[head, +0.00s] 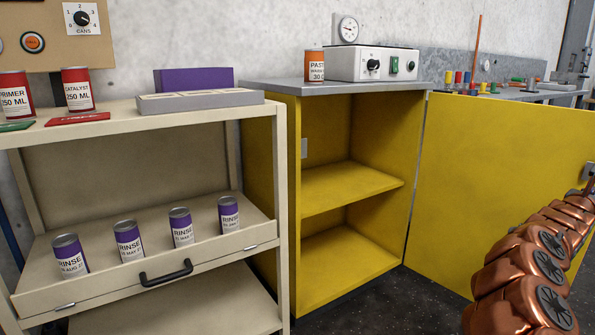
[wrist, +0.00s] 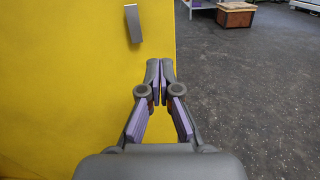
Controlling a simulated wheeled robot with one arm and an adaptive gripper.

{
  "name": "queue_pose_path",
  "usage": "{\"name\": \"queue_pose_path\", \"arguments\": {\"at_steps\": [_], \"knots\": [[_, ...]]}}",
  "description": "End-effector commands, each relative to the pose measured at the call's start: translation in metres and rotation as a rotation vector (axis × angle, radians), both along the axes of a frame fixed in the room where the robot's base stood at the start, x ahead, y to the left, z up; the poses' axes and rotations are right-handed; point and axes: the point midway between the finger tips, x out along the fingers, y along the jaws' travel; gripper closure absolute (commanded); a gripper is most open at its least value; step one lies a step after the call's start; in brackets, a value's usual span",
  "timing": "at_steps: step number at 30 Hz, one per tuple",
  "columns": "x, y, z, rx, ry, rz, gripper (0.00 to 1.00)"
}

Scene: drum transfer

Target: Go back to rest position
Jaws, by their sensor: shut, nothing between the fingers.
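My gripper (wrist: 160,64) is shut and empty in the wrist view. Its fingertips meet in front of the yellow cabinet door (wrist: 60,70), below and right of the grey door handle (wrist: 133,24). I cannot tell whether they touch the door. In the head view my copper arm (head: 530,270) reaches up at the right edge, and the gripper itself is out of the picture. The yellow door (head: 500,170) stands wide open to the right of the yellow cabinet (head: 272,190), whose visible shelves are empty.
A beige cart (head: 285,200) stands at the left, its tray holding several purple rinse cans (head: 128,240). Red cans (head: 77,90) stand on its top. Dark floor (wrist: 250,100) lies clear right of the door.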

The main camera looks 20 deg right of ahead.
Motion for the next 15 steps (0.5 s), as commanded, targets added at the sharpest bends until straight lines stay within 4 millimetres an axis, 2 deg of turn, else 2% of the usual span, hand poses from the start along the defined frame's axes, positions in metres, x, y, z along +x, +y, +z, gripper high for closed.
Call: {"name": "queue_pose_path", "arguments": {"at_steps": [1, 6, 9, 15], "knots": [[0.008, 0.008, 0.035, -0.023, -0.036, 0.0, 1.0], [0.022, 0.039, 0.129, -0.094, -0.209, -0.017, 1.0], [0.025, 0.061, 0.183, -0.135, -0.323, -0.03, 1.0], [0.023, 0.107, 0.274, -0.185, -0.558, -0.059, 1.0]]}}
